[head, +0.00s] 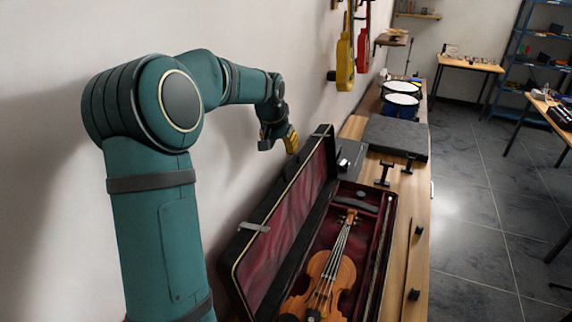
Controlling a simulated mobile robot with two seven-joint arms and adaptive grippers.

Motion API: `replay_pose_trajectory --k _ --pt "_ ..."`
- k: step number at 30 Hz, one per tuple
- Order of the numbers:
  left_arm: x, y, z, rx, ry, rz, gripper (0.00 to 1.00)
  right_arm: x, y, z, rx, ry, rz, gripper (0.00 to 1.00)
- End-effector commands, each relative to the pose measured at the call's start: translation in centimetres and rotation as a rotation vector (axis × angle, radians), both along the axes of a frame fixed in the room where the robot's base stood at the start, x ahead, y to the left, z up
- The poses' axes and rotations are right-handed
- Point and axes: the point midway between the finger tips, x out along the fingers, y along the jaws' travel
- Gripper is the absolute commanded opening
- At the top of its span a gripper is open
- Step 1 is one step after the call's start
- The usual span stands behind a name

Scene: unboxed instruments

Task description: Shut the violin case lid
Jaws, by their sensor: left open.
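The violin case (390,235) lies open on the long wooden bench, with a violin (322,278) and a bow in its dark red interior. Its lid (284,212) stands up on the left side, tilted back toward the wall, with its red lining showing. My left gripper (279,142) is open and empty. It appears above and behind the lid's far end, on the wall side; I cannot tell whether it touches the lid. My right gripper is not in view.
Beyond the case lie a dark flat slab (398,136), small black stands (384,174) and blue drums (400,104). A thin stick (408,262) lies along the bench's right edge. Red and yellow instruments (345,60) hang on the wall.

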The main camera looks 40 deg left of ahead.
Motion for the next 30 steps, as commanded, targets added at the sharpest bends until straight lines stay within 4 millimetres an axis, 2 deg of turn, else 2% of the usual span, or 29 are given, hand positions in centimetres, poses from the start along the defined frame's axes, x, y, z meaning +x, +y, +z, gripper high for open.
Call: replay_pose_trajectory --k 3,9,15,21,29,30 --pt "0.8 0.3 -2.5 -0.002 0.006 0.0 0.42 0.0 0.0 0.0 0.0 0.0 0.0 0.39" --pt "2.3 0.7 -5.9 0.0 0.004 -0.002 0.42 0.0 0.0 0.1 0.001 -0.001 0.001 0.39" --pt "3.3 1.1 -8.4 0.0 0.002 -0.001 0.42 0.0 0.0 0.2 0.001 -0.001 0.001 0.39" --pt "3.7 1.2 -9.4 0.001 -0.001 -0.001 0.42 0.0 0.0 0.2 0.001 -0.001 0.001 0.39" --pt "3.7 1.3 -9.5 0.001 -0.001 -0.001 0.42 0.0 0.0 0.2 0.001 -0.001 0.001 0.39" --pt "3.7 1.3 -9.5 0.0 0.0 -0.001 0.38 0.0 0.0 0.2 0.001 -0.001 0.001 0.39"
